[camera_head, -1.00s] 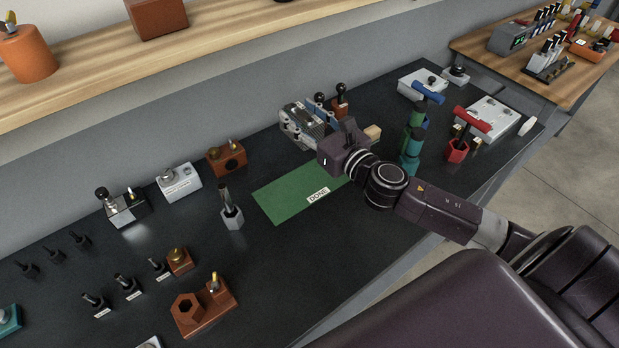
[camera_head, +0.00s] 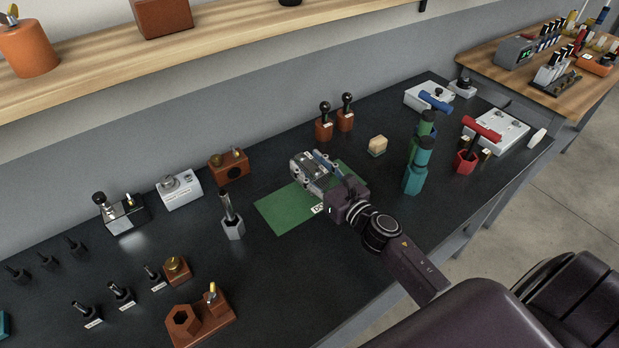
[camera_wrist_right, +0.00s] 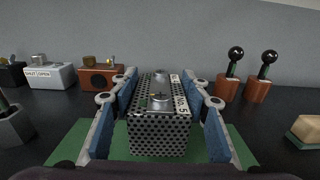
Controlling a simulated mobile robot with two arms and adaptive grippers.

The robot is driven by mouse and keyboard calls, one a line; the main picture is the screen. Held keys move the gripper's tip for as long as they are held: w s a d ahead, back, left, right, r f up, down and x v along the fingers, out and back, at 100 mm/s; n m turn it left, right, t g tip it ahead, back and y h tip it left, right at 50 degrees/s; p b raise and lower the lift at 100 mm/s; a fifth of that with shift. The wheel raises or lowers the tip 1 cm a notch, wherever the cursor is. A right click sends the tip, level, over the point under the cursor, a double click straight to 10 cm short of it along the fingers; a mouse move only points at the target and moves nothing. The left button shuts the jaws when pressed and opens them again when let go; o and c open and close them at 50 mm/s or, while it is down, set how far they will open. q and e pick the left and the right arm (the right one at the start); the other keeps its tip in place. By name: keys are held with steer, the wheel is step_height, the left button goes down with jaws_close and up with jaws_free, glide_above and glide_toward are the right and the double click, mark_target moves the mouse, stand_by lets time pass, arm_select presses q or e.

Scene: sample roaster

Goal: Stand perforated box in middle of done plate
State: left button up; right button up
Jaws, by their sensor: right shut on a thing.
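The perforated box (camera_wrist_right: 159,122) is a grey metal block full of small holes, with a white label on its top. My right gripper (camera_wrist_right: 160,112) is shut on it, with one blue-padded finger along each side. In the head view the box (camera_head: 309,164) shows between the fingers of my right gripper (camera_head: 318,170), over the right part of the done plate. The done plate (camera_head: 284,212) is a flat green rectangle on the dark bench, its label partly hidden by my wrist. The box looks upright; I cannot tell whether it touches the plate. My left gripper is not in view.
Two black-knobbed brown blocks (camera_head: 334,120) and a small tan block (camera_head: 377,145) stand behind and to the right. Green cylinders (camera_head: 417,165) stand right of my arm. A grey hexagonal holder (camera_head: 232,223) stands just left of the plate. The plate's left part is bare.

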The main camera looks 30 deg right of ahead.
steer(key=shift+f+b, duration=0.4)
steer(key=shift+f, duration=1.4)
steer(key=shift+f, duration=0.1)
steer(key=o, duration=1.5)
steer(key=shift+f, duration=0.1)
steer(key=shift+r, duration=0.2)
steer(key=s+b, duration=0.1)
steer(key=s, duration=0.2)
steer(key=s+d+b, duration=0.1)
steer(key=s, duration=0.3)
steer(key=s+b, duration=0.1)
steer(key=s, duration=0.3)
steer(key=shift+d+f, duration=0.2)
steer(key=shift+d, duration=0.05)
steer(key=shift+s+r, duration=0.15)
steer(key=shift+s, duration=0.35)
